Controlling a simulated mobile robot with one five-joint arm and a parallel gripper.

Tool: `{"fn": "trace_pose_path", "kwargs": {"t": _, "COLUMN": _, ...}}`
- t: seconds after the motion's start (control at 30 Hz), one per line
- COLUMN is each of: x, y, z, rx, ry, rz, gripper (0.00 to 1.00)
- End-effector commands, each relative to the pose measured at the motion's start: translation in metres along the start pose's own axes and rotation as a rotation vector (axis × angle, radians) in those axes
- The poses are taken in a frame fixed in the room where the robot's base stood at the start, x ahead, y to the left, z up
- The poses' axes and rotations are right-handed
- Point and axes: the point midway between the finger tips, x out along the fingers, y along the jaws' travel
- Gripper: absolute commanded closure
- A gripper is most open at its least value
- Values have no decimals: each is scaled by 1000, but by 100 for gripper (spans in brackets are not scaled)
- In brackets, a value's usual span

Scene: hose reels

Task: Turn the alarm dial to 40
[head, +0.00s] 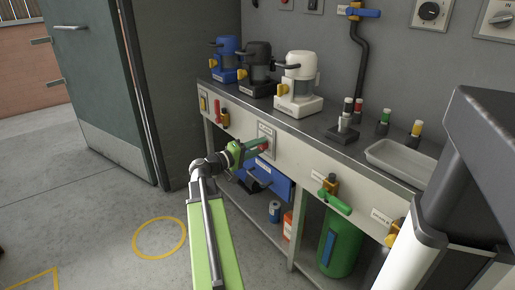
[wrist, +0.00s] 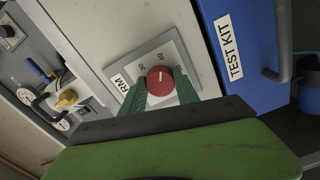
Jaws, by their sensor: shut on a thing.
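The alarm dial is a red round knob (wrist: 160,80) with a white pointer mark, on a grey square plate (wrist: 187,63) printed with small numbers. In the head view my gripper (head: 256,149) reaches the plate (head: 266,131) on the bench front, and the knob (head: 264,146) shows partly.
A blue test kit box (wrist: 241,50) with a handle is close beside the dial, below the bench top. A green-handled valve (head: 335,200) sticks out of the bench front to the right. Blue, black and white machines (head: 298,85) stand on top. The floor at left is clear.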

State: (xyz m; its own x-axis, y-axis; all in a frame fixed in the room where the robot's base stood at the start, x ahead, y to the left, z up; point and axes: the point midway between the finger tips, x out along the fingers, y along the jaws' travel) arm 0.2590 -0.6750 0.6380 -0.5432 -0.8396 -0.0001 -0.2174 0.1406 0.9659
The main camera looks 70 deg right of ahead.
Motion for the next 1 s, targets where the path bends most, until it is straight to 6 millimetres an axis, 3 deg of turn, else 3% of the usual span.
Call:
{"fn": "trace_pose_path", "kwargs": {"t": 0.33, "x": 0, "y": 0, "z": -4, "rx": 0, "ry": 10, "rz": 1, "gripper": 100}}
{"fn": "trace_pose_path", "kwargs": {"t": 0.37, "x": 0, "y": 0, "z": -4, "rx": 0, "ry": 10, "rz": 0, "gripper": 61}}
{"fn": "trace_pose_path", "kwargs": {"t": 0.5, "x": 0, "y": 0, "z": -2, "rx": 0, "ry": 7, "rz": 0, "gripper": 42}}
{"fn": "trace_pose_path", "kwargs": {"t": 0.83, "x": -2, "y": 0, "z": -1, "rx": 1, "ry": 4, "rz": -1, "gripper": 41}}
{"fn": "trace_pose_path", "kwargs": {"t": 1.0, "x": -28, "y": 0, "z": 0, "rx": 1, "ry": 6, "rz": -1, "gripper": 41}}
